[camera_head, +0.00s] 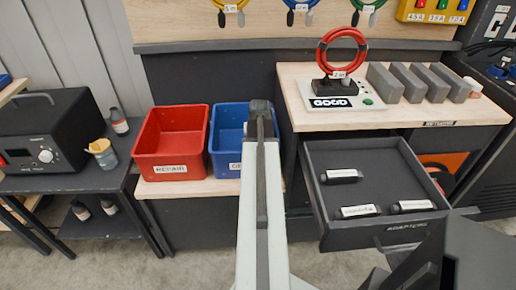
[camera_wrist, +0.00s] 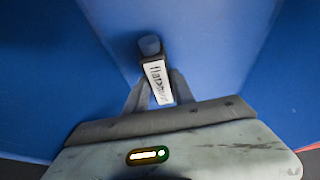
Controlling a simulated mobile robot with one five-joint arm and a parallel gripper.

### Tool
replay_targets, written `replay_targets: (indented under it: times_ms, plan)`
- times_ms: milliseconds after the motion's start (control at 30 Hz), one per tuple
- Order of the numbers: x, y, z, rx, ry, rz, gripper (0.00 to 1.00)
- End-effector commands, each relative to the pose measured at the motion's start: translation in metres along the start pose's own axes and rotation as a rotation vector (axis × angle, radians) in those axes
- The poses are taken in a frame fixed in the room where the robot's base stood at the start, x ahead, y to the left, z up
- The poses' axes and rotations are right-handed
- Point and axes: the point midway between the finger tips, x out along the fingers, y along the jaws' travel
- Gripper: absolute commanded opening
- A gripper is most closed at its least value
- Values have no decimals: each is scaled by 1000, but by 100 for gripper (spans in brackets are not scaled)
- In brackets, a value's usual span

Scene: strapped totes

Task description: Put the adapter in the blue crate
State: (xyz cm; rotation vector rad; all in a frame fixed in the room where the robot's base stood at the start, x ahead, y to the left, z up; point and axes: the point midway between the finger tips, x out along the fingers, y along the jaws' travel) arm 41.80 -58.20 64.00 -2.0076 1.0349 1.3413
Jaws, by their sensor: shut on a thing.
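The adapter (camera_wrist: 151,48), a small black cylinder with a white printed label, is held between the two fingers of my gripper (camera_wrist: 155,96) in the wrist view. The blue crate's walls (camera_wrist: 225,55) fill that view around it. In the head view the blue crate (camera_head: 223,142) stands on a low wooden-topped bench, and my arm reaches over it, hiding much of the crate and the gripper's fingers. I cannot tell whether the adapter touches the crate's floor.
A red crate (camera_head: 172,148) labelled REPAIR stands close left of the blue one. An open drawer (camera_head: 380,160) at right holds three similar labelled black pieces. Above it, a worktop (camera_head: 440,110) carries a red-ring device (camera_head: 340,55) and grey blocks.

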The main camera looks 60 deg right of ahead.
Motion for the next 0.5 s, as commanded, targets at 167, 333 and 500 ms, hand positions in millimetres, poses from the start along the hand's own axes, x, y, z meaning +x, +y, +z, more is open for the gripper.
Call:
replay_targets:
  times_ms: [167, 333, 500]
  plan:
    - [3, 0, 1, 0, 0, 0, 0]
    - [7, 0, 3, -1, 0, 0, 0]
    - [12, -1, 5, -1, 0, 0, 0]
